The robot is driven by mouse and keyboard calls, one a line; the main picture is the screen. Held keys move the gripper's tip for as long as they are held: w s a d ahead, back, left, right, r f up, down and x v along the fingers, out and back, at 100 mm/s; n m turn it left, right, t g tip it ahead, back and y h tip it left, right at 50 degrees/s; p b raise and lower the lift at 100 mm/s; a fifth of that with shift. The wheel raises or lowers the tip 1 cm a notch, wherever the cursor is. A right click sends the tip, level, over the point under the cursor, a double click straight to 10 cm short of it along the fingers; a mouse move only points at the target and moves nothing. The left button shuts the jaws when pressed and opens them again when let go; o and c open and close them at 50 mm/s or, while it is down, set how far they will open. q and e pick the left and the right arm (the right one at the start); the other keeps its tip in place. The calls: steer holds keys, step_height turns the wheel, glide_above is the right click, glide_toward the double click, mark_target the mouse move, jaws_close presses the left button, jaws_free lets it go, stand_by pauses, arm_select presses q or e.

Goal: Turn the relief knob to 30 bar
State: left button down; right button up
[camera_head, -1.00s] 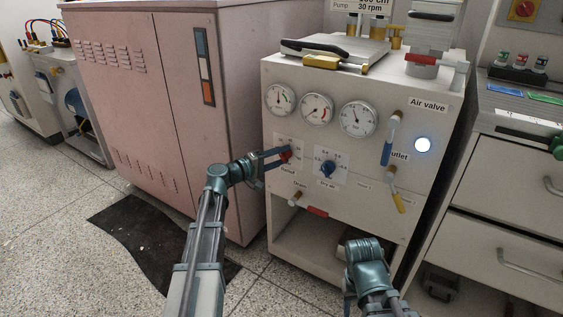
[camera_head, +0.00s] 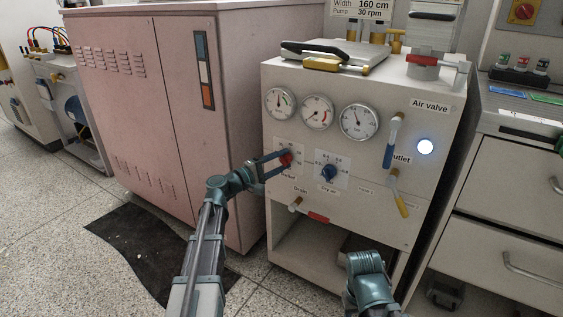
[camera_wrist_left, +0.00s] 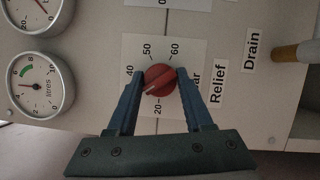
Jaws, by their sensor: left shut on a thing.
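The red relief knob (camera_wrist_left: 160,81) sits on a white scale plate (camera_wrist_left: 187,50) on the panel's front. In the left wrist view the plate shows 20, 40, 50 and 60; a finger covers the stretch between 20 and 40. A pale line on the knob points to the lower left, between 20 and 40. My left gripper (camera_wrist_left: 160,84) is shut on the knob, one finger on each side. In the head view the knob (camera_head: 286,159) shows between the fingers of the left gripper (camera_head: 284,162). My right arm's wrist shows at the bottom, its gripper out of sight.
A blue knob (camera_head: 328,172) sits right of the red one. Gauges (camera_head: 317,112) line the panel above. A drain lever (camera_head: 295,204) is below, and blue and yellow levers (camera_head: 398,192) are at right. A pink cabinet (camera_head: 150,100) stands close on the left.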

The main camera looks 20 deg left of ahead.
arm_select(q)
steer(key=shift+c, duration=1.5)
jaws_free()
steer(key=shift+a, duration=0.1)
steer(key=v, duration=1.3)
steer(key=shift+s+a+b, duration=0.25)
steer(key=shift+s+b, duration=0.05)
steer(key=shift+b, duration=0.15)
